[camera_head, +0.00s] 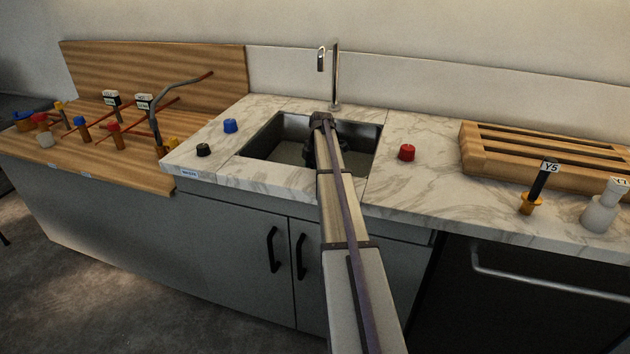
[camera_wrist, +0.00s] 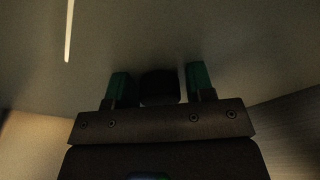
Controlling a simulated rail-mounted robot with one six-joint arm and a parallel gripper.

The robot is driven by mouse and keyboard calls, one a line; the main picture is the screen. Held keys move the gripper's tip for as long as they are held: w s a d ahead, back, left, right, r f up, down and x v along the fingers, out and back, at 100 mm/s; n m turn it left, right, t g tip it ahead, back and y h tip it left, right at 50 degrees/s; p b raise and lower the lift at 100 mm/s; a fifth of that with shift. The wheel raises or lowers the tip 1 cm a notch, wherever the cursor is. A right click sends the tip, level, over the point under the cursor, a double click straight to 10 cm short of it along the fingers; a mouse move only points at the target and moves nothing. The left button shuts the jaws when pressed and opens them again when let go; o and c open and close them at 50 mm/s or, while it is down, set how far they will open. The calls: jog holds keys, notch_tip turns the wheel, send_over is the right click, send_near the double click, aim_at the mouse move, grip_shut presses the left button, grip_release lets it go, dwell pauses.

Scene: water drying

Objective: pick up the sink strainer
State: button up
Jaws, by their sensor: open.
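My gripper (camera_wrist: 158,79) is open in the wrist view, with its two green-tipped fingers apart. A dark, block-shaped thing, which looks like the sink strainer (camera_wrist: 160,87), sits between the fingers, with a narrow gap on each side. The view is too dim to show its full shape or whether it touches a finger. In the head view my arm reaches down into the sink (camera_head: 265,141), and my gripper (camera_head: 312,155) is low in the basin. No strainer can be made out there; the arm and gripper cover part of the basin.
A tall faucet (camera_head: 335,75) stands behind the sink. A red knob (camera_head: 407,152) is on the counter to the right, and blue (camera_head: 230,126) and black (camera_head: 203,150) knobs are to the left. A wooden rack (camera_head: 545,155) is farther right. The basin walls surround my gripper.

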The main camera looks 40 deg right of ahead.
jog(key=c, duration=0.7)
